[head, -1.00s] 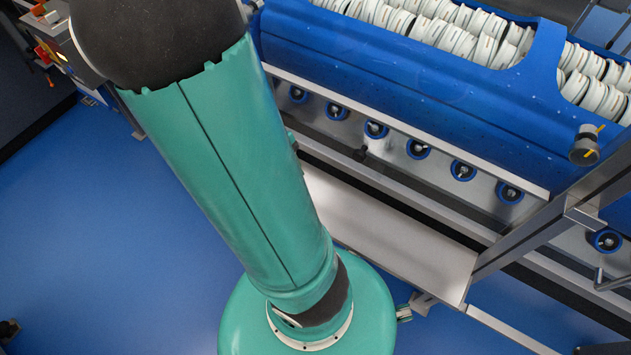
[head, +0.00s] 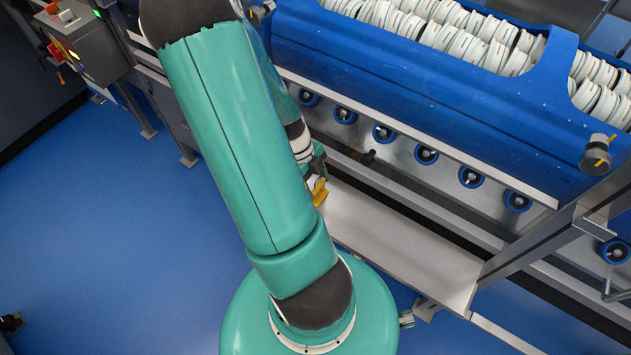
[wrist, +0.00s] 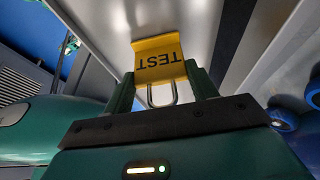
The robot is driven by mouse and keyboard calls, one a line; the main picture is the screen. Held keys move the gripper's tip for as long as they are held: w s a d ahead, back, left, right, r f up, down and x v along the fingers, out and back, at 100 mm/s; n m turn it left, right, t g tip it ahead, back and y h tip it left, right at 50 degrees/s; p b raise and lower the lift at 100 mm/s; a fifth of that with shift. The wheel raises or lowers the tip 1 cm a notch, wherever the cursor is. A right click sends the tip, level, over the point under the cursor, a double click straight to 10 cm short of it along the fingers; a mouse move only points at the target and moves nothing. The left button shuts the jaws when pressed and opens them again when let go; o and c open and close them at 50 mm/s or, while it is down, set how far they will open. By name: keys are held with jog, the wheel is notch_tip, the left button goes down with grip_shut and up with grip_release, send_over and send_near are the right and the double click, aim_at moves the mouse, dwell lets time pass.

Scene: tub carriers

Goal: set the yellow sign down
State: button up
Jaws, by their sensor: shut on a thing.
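The yellow sign (wrist: 158,60) shows in the wrist view with "TEST" in dark letters, upside down in the picture, and a metal wire loop (wrist: 162,96) at its near edge. My gripper (wrist: 165,88) is shut on it, one green finger on each side. In the head view a small part of the yellow sign (head: 320,192) shows beside my arm, near the left end of a pale metal shelf (head: 400,240). The fingers are mostly hidden there behind my arm. I cannot tell whether the sign touches the shelf.
A blue tub (head: 420,100) full of white round pieces stands behind the shelf, above a row of blue-ringed rollers (head: 427,154). A metal post (head: 535,245) rises at the shelf's right end. A control box (head: 85,40) is at upper left. The shelf's visible top is bare.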

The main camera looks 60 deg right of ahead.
jog(key=o, duration=1)
jog(key=shift+f, duration=0.1)
jog(key=a+v, duration=0.1)
jog(key=v, duration=1.1)
jog(key=w+a+r+n+t, duration=0.5)
jog(key=w+a+r+n, duration=0.7)
jog(key=n, duration=0.5)
jog(key=s+a+r+n+t, duration=0.1)
jog(key=a+r+n, duration=0.2)
jog(key=a+n, duration=0.3)
jog(key=s+a+r+n+t, duration=0.1)
jog(key=a+r+n+t, duration=0.1)
jog(key=a+r+n, duration=0.2)
jog(key=s+a+r+n+t, duration=0.1)
jog(key=a+r+n, duration=0.3)
jog(key=a+n, duration=0.4)
jog(key=shift+s+a+r+n+t+h, duration=0.1)
jog(key=shift+n+t+h, duration=0.15)
jog(key=shift+n, duration=0.45)
jog(key=shift+s+a+r+n+t+h, duration=0.15)
jog(key=shift+n+t, duration=0.2)
jog(key=shift+n, duration=0.35)
